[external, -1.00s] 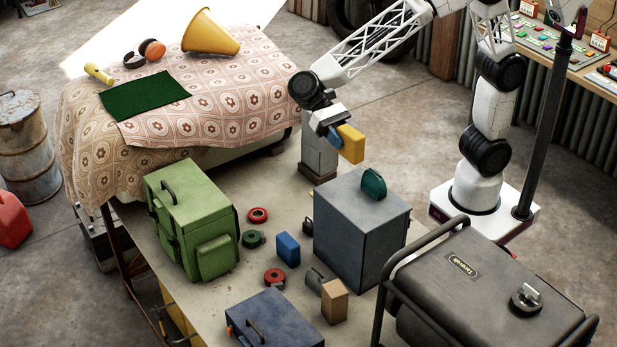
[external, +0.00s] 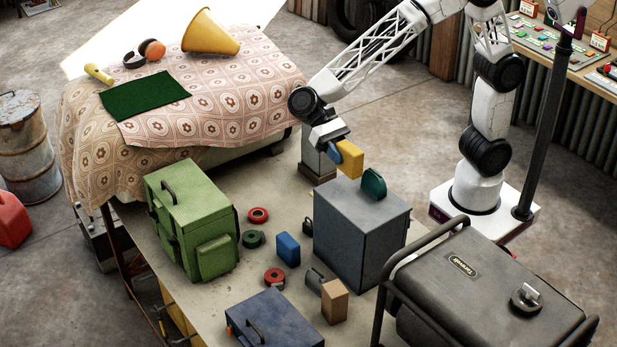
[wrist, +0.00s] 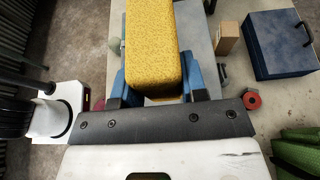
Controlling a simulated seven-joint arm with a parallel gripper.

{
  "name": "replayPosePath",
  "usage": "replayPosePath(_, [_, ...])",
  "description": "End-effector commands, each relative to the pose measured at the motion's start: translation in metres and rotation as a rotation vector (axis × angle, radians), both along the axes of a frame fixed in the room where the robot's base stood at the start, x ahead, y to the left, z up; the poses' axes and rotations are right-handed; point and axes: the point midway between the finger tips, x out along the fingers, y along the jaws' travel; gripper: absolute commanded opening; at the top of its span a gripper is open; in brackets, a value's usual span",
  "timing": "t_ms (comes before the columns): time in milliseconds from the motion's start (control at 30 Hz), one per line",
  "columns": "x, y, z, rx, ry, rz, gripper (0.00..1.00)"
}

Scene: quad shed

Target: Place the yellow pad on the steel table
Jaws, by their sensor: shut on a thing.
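My gripper (external: 338,153) is shut on the yellow pad (external: 350,158), a thick block held near the back edge of the grey metal box. In the wrist view the pad (wrist: 155,45) is between the blue fingers of my gripper (wrist: 160,80) and reaches beyond them. The pad appears tilted and in the air; its far end and underside are hidden. The steel table (external: 205,295) has a bare, dull grey-tan top with several things on it.
The grey box (external: 350,235) stands below the pad, with a dark green object (external: 373,184) on top. A green case (external: 190,220), blue block (external: 287,249), tape rolls (external: 258,215) and dark blue toolbox (external: 273,320) share the table. A cloth-covered surface (external: 215,120) lies behind.

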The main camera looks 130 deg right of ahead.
Motion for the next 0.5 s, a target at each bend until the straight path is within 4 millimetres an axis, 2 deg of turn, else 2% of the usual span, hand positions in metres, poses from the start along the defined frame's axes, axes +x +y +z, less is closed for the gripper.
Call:
replayPosePath(267, [0.0,0.0,-0.006,0.0,0.001,0.0,0.18])
replayPosePath(500, [0.0,0.0,-0.034,0.001,0.002,0.0,0.18])
